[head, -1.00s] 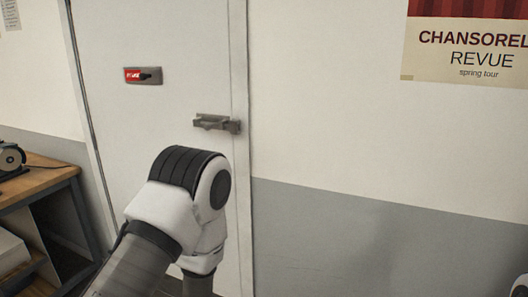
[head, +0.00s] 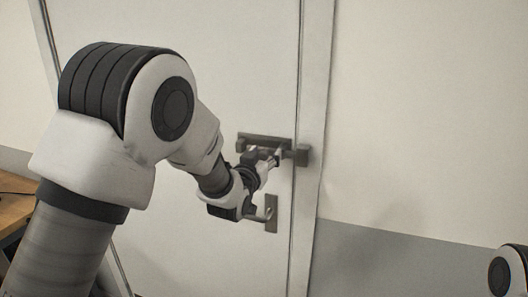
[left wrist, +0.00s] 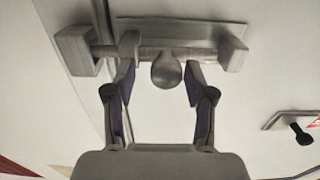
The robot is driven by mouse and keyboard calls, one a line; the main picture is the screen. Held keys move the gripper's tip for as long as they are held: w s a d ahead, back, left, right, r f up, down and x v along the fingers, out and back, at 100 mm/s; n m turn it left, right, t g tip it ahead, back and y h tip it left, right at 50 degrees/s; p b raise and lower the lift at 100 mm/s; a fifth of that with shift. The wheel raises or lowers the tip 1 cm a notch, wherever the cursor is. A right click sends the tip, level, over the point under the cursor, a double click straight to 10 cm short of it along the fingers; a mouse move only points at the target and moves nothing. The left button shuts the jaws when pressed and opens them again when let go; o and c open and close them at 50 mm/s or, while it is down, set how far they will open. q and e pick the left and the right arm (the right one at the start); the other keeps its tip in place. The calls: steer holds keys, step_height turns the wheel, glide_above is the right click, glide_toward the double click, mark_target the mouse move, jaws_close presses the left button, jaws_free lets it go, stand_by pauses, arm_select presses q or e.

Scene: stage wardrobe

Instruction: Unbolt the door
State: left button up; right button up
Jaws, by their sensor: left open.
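The white door (head: 200,75) fills much of the head view and is closed against its frame. A grey sliding bolt (head: 262,139) is mounted near its right edge. Its bar reaches a block-shaped keeper (head: 302,155) on the frame. My left gripper (head: 264,166) is at the bolt, its fingertips partly hidden. In the left wrist view, the open left gripper (left wrist: 160,76) has one finger on each side of the bolt's round knob (left wrist: 166,73). The knob shows gaps to both fingers. The keeper (left wrist: 75,50) is at the left there. My right gripper is not in view.
A door handle on a plate (head: 271,213) sits just below the bolt, close to my left gripper. It also shows at the right of the left wrist view (left wrist: 290,118). A wooden table (head: 14,205) stands at the left edge. Bare wall lies right of the door.

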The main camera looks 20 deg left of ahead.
arm_select(q)
steer(key=shift+w+a+f, duration=0.15)
steer(key=shift+a+f, duration=0.1)
steer(key=shift+w+a+f, duration=0.1)
steer(key=shift+w+a, duration=0.05)
steer(key=shift+a, duration=0.05)
steer(key=c, duration=0.6)
jaws_close()
steer(key=shift+d, duration=0.1)
steer(key=a+b, duration=0.1)
steer(key=a, duration=0.3)
steer(key=shift+w+a, duration=0.1)
steer(key=shift+a, duration=0.3)
steer(key=shift+d+r, duration=0.25)
steer(key=shift+o, duration=1.8)
jaws_free()
steer(key=shift+a, duration=0.1)
steer(key=shift+o, duration=1.2)
steer(key=shift+a, duration=0.15)
steer(key=shift+s+a, duration=0.1)
steer(key=shift+s, duration=0.15)
glide_toward(249, 147)
steer(key=s, duration=0.5)
steer(key=shift+s+a, duration=0.1)
steer(key=shift+s, duration=0.25)
